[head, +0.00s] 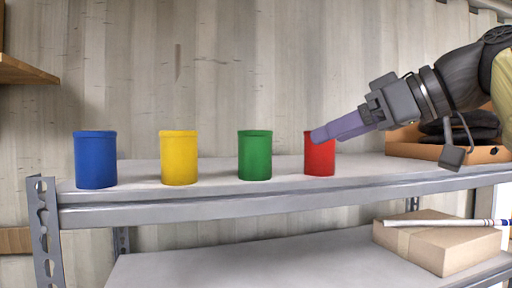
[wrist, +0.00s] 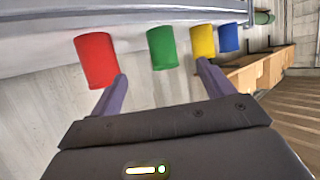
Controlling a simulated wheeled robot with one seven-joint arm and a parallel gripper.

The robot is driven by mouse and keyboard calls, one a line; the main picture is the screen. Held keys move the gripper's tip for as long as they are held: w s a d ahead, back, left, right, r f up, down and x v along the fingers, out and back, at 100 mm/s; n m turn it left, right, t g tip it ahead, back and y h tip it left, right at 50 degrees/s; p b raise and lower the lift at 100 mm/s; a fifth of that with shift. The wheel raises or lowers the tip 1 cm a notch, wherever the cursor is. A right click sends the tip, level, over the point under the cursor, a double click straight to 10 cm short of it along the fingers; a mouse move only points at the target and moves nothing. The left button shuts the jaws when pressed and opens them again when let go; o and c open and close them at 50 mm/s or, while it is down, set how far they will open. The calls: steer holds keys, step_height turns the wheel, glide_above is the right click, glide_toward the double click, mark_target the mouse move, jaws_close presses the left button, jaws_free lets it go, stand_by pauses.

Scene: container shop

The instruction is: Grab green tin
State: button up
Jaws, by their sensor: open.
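The green tin (head: 255,156) stands upright on the upper shelf, third from the left, between the yellow tin (head: 179,158) and the red tin (head: 320,158). My gripper (head: 314,137) comes in from the right in the head view and overlaps part of the red tin there. In the wrist view the green tin (wrist: 162,48) shows beyond and between my two open, empty fingers (wrist: 160,85). The red tin (wrist: 96,60) is near the left finger and the yellow tin (wrist: 204,42) near the right one in that picture. Nothing is held.
A blue tin (head: 96,160) stands at the left end of the upper shelf (head: 220,188). An open cardboard box (head: 400,150) with dark contents is at the right. A closed box (head: 440,243) sits on the lower shelf. Gaps of bare shelf separate the tins.

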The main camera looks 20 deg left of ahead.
mark_target(269, 161)
steer(key=shift+s, duration=0.2)
steer(key=x, duration=1.2)
steer(key=shift+w+a, duration=0.1)
steer(key=shift+a, duration=0.05)
steer(key=shift+w, duration=0.1)
